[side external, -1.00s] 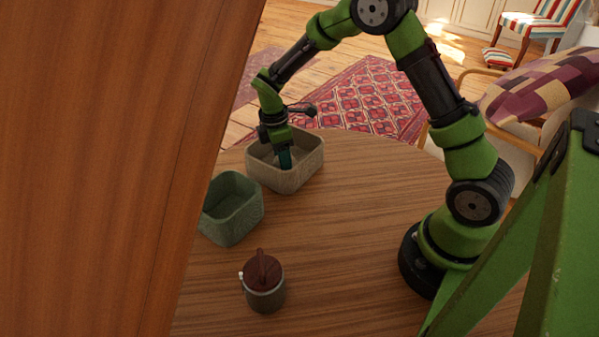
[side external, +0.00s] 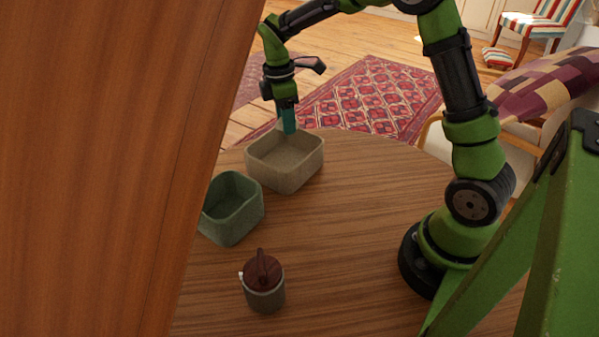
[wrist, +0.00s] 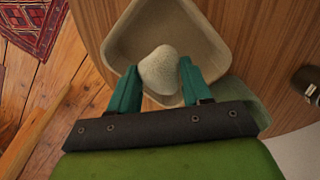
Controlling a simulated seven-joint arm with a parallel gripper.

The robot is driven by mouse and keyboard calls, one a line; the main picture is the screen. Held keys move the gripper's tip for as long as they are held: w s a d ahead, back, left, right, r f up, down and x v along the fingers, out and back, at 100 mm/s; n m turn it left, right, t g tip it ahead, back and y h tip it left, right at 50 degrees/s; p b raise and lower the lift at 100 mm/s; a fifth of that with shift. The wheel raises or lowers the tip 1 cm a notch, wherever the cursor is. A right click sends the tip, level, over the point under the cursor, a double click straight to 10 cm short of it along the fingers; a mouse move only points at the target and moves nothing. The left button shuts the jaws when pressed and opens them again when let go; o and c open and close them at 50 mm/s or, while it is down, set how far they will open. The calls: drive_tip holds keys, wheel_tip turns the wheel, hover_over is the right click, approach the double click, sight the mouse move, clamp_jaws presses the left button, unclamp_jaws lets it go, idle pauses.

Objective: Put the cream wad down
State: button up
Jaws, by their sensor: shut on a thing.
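The cream wad (wrist: 159,70) is between the two teal fingertips of my gripper (wrist: 160,76) in the wrist view. My gripper is shut on it. In the side external view my gripper (side external: 288,127) hangs above the back of the beige bin (side external: 285,184), and the wad cannot be made out there. In the wrist view the beige bin (wrist: 125,35) lies beneath the wad, and the part of its floor that shows is bare.
A green bin (side external: 233,222) stands next to the beige one at its front left. A grey pot with a brown lid (side external: 264,285) stands nearer the camera. The wooden table (side external: 350,240) is clear in the middle. A large wooden panel (side external: 100,150) blocks the left.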

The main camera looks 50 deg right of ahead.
drive_tip(key=s+d+m, duration=0.1)
drive_tip(key=s+d, duration=0.2)
drive_tip(key=d, duration=0.2)
drive_tip(key=shift+d+r+m+y, duration=0.3)
drive_tip(key=shift+d+r, duration=0.1)
drive_tip(key=shift+m+y, duration=0.4)
drive_tip(key=shift+m, duration=0.1)
drive_tip(key=s+d, duration=0.1)
drive_tip(key=s, duration=0.1)
drive_tip(key=s+d, duration=0.3)
drive_tip(key=s, duration=0.1)
drive_tip(key=shift+s+d+f, duration=0.2)
drive_tip(key=shift+d+f, duration=0.05)
drive_tip(key=shift+d, duration=0.15)
drive_tip(key=n+y, duration=0.2)
drive_tip(key=n, duration=0.1)
hover_over(372, 174)
drive_tip(key=d+x, duration=0.1)
drive_tip(key=x, duration=0.2)
drive_tip(key=shift+t, duration=0.4)
drive_tip(key=shift+d+f, duration=0.15)
drive_tip(key=shift+f, duration=4.1)
drive_tip(key=shift+f, duration=0.15)
drive_tip(key=o, duration=1)
drive_tip(key=shift+w, duration=0.1)
